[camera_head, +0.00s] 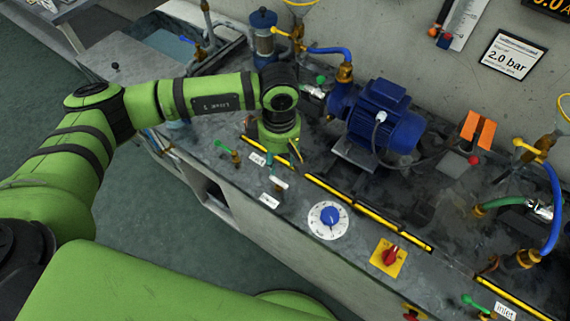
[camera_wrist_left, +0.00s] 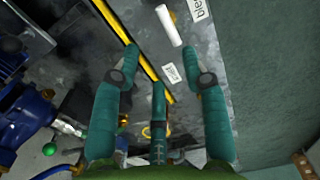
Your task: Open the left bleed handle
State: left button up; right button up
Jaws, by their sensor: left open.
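The left bleed handle appears to be the short white bar (camera_head: 278,182) on the bench top, beside a white label (camera_head: 269,201) whose print is too small to read here. In the left wrist view the white bar (camera_wrist_left: 168,25) lies near the top, beyond the fingertips, next to a partly cut-off "bleed" label (camera_wrist_left: 198,9). My left gripper (camera_head: 283,157) is open and empty, pointing down over the bench just behind the bar. Its spread teal fingers (camera_wrist_left: 167,72) frame a small label (camera_wrist_left: 170,73). My right gripper is not in view.
A green handle (camera_head: 225,147) stands left of my gripper. A blue pump motor (camera_head: 385,118) is to the right. A yellow strip (camera_head: 340,195) runs along the bench. A white dial with a blue knob (camera_head: 329,217) and red switch (camera_head: 391,256) lie front right.

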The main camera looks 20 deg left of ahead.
aim_at(279, 180)
pick_arm(q)
jog(key=shift+s+f+p, duration=0.55)
jog(key=shift+s+f, duration=0.1)
jog(key=shift+s, duration=0.35)
jog(key=f, duration=0.2)
jog(key=f+p, duration=0.1)
jog(key=shift+w+f, duration=0.3)
jog(key=shift+f, duration=0.6)
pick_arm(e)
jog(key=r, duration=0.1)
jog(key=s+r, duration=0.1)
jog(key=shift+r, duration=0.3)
pick_arm(q)
jog(key=shift+s, duration=0.15)
grip_shut()
